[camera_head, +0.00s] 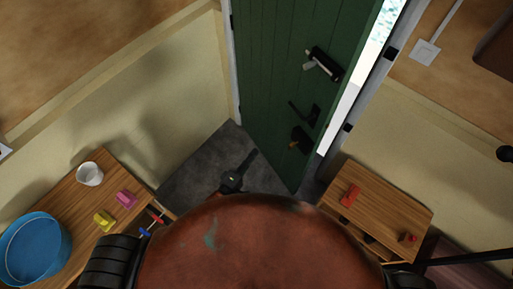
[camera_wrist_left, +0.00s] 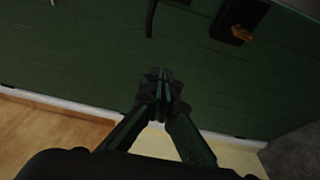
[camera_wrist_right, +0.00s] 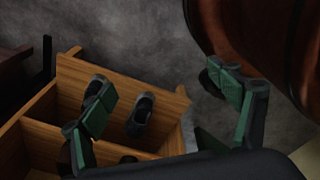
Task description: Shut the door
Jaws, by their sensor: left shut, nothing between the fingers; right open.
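The green plank door (camera_head: 285,85) stands ajar in the head view, with a bright gap along its right edge. It carries a black lever handle (camera_head: 306,114), a black lock plate with a brass-coloured piece (camera_head: 300,140) and a black fitting higher up. My left gripper (camera_head: 254,154) is shut and empty in front of the door's lower left part. In the left wrist view the door (camera_wrist_left: 70,65) fills the upper part, with the shut fingertips (camera_wrist_left: 162,78) close to it; contact cannot be told. My right gripper (camera_wrist_right: 165,95) is open and empty above a wooden shoe rack.
The wooden rack (camera_head: 415,205) with red items stands right of the doorway; shoes (camera_wrist_right: 140,115) sit in it. A wooden table (camera_head: 60,200) at left holds a blue basin (camera_head: 35,250), a white cup (camera_head: 90,173) and small coloured things. Grey floor (camera_head: 205,165) is clear before the door.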

